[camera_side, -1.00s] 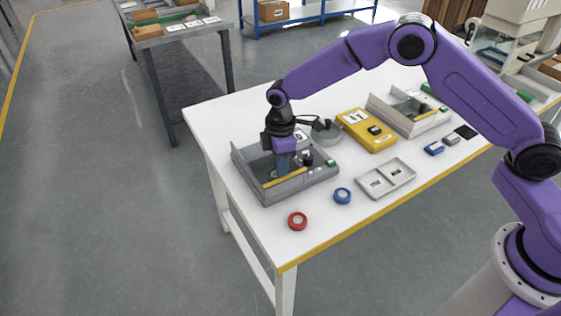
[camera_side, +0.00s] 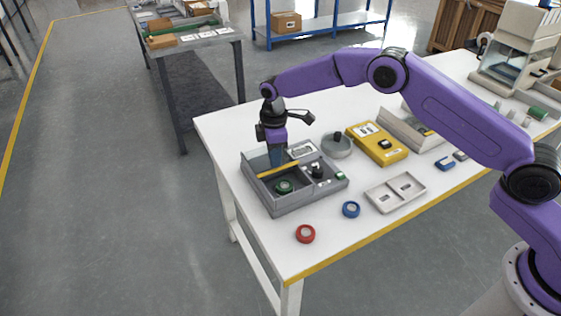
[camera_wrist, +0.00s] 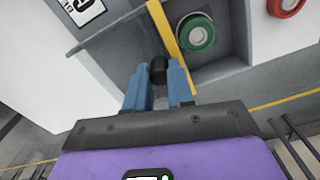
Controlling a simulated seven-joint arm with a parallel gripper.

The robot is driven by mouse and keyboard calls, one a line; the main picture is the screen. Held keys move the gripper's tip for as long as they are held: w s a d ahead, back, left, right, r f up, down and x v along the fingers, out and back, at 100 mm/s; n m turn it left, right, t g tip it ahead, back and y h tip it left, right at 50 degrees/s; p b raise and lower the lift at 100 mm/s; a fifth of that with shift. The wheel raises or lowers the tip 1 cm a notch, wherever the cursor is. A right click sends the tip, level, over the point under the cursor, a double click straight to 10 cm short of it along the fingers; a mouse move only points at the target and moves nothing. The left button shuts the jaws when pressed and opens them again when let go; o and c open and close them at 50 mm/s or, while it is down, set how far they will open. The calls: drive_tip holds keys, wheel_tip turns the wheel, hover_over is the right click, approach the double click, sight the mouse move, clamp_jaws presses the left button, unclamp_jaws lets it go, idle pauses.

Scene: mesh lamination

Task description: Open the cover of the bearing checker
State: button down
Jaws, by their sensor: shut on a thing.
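The grey bearing checker (camera_side: 318,198) sits on the white table in the side view. A green ring (camera_side: 284,187) lies in the uncovered compartment and also shows in the wrist view (camera_wrist: 195,35). My gripper (camera_side: 277,163) is above the checker at the cover. In the wrist view, its blue fingers (camera_wrist: 158,88) are shut on the cover's black knob (camera_wrist: 157,68), beside the yellow strip. The fingers hide part of the knob.
A red ring (camera_side: 306,234) and a blue ring (camera_side: 351,209) lie in front of the checker. A pale two-pocket tray (camera_side: 395,192), a yellow case (camera_side: 376,144), a grey round pot (camera_side: 336,146) and another grey device (camera_side: 411,128) stand to the right. The table's front left corner is clear.

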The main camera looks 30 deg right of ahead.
drive_tip(key=shift+w, duration=0.8)
drive_tip(key=c, duration=1)
unclamp_jaws()
drive_tip(key=shift+r, duration=0.15)
wheel_tip(320, 180, up, 17)
drive_tip(key=shift+r, duration=0.1)
